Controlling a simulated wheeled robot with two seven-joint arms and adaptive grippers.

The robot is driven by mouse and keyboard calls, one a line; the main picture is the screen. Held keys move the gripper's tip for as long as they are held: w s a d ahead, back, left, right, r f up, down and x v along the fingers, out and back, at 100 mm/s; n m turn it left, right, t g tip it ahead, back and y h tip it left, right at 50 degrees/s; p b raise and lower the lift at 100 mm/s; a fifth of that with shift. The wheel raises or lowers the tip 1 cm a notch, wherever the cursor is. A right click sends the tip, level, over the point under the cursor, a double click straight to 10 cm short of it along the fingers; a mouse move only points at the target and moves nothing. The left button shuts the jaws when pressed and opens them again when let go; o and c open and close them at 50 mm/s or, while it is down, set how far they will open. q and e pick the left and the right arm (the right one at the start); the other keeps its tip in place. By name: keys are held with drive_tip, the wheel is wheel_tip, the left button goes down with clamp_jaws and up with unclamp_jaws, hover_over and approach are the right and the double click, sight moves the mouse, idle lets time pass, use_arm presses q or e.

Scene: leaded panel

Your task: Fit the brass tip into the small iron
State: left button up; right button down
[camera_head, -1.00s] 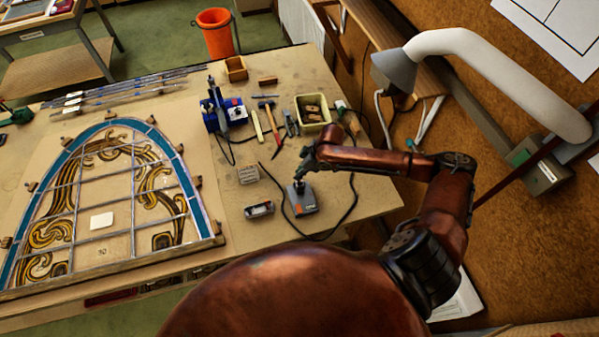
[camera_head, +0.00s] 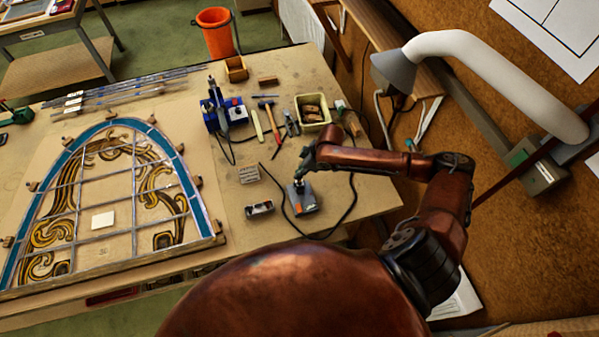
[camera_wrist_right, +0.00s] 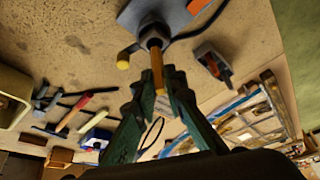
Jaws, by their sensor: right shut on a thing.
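The brass tip (camera_wrist_right: 157,75) is a thin yellow rod between the green fingers of my right gripper (camera_wrist_right: 158,88) in the right wrist view. The gripper is shut on it. The tip's far end meets or overlaps the dark round collar (camera_wrist_right: 152,36) of the small iron, at the grey block with an orange patch. Whether it is inside the collar or only in front of it I cannot tell. In the head view the grey block (camera_head: 306,203) lies near the table's right front edge, and my right gripper (camera_head: 299,178) is over its far end, hiding the tip. My left gripper is not in view.
A small dark-and-grey box (camera_head: 259,209) and a pale block (camera_head: 249,175) lie left of the iron. A black cable loops at its right.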

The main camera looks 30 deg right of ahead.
drive_tip(key=shift+p, duration=0.45)
idle(0.4)
drive_tip(key=shift+f+b, duration=0.75)
drive_tip(key=shift+f, duration=1.3)
drive_tip(key=c, duration=1.9)
unclamp_jaws()
drive_tip(key=v, duration=1.2)
drive_tip(key=shift+a, duration=0.1)
